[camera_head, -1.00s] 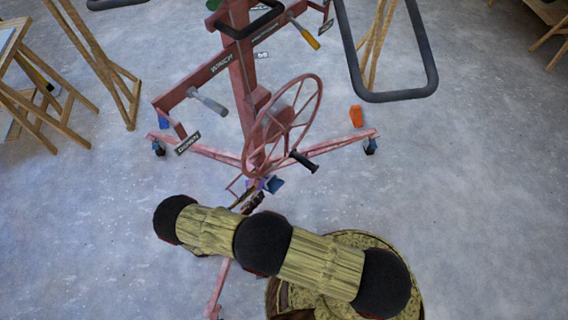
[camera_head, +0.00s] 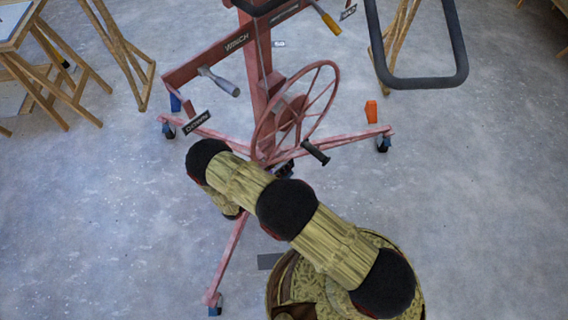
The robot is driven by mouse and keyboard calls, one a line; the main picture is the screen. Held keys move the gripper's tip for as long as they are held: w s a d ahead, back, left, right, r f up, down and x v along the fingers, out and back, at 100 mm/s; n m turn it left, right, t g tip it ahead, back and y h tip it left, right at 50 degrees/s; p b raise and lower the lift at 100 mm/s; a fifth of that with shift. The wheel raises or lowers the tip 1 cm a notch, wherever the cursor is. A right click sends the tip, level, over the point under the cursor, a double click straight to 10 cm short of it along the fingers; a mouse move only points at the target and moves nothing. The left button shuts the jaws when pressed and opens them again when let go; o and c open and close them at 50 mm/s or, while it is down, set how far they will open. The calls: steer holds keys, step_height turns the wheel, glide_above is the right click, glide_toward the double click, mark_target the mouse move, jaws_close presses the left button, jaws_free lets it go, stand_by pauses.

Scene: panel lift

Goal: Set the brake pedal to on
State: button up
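The red panel lift (camera_head: 262,75) stands ahead of me, with a spoked handwheel (camera_head: 295,112) on its mast. No part is labelled as the brake pedal. An orange upright flap (camera_head: 371,111) near the right leg and a blue one (camera_head: 176,103) at the left may be pedals, but I cannot tell which is the brake or its setting. My gripper (camera_head: 285,169) seems to be the small dark part at the mast's foot, below the wheel. It is mostly hidden behind my arm, so its fingers and any contact cannot be made out.
The lift's legs spread on casters to the left (camera_head: 168,130), right (camera_head: 383,144) and front (camera_head: 214,304). A black crank grip (camera_head: 315,152) sticks out from the wheel. Wooden trestles (camera_head: 50,75) stand at the left. Concrete floor is clear at the right.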

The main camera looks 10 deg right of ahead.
steer(key=shift+c, duration=1.4)
steer(key=c, duration=0.4)
steer(key=shift+w+a, duration=0.15)
